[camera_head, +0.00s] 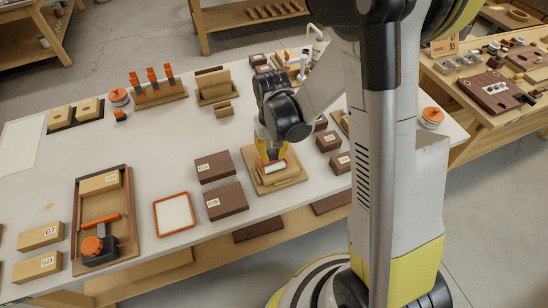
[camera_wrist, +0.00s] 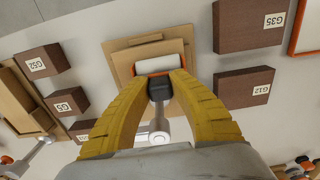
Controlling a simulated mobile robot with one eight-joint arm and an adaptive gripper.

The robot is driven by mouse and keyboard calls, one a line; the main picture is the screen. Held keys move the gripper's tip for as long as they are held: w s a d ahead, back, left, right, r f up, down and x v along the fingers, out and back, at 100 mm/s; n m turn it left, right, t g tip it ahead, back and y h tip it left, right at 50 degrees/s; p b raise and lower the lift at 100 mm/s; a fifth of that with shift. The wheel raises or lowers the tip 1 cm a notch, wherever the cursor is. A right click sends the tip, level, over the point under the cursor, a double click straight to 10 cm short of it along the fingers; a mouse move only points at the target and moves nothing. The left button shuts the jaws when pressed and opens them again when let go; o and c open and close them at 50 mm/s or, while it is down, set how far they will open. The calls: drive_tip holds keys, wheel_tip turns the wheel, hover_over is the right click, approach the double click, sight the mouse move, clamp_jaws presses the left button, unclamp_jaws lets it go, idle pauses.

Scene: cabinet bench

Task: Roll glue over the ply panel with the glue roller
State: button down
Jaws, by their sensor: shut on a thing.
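The ply panel (camera_head: 284,183) is a tan square board on a slightly larger board, near the front edge of the white bench. It also shows in the wrist view (camera_wrist: 122,66). The glue roller (camera_head: 273,168) has a white cylinder and an orange frame. In the wrist view, the roller (camera_wrist: 158,64) lies across the middle of the panel, with its pale handle pointing back. My gripper (camera_head: 265,150) is over the panel. In the wrist view, its yellow fingers (camera_wrist: 159,84) are shut on the roller's dark neck. I cannot tell whether the cylinder touches the panel.
Dark brown blocks G35 (camera_head: 227,203) and G12 (camera_head: 213,167) stand just left of the panel. An orange-rimmed white tray (camera_head: 156,222) lies further left. Small dark blocks (camera_head: 328,141) stand to the right. A wooden tray (camera_head: 129,242) holds an orange-handled tool.

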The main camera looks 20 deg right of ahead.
drive_tip(key=shift+w, duration=0.35)
drive_tip(key=shift+s, duration=0.15)
drive_tip(key=shift+s+f+b, duration=0.1)
drive_tip(key=shift+s+b, duration=0.2)
drive_tip(key=shift+s, duration=0.85)
drive_tip(key=shift+w, duration=0.2)
drive_tip(key=shift+w, duration=1.1)
drive_tip(key=shift+d, duration=0.1)
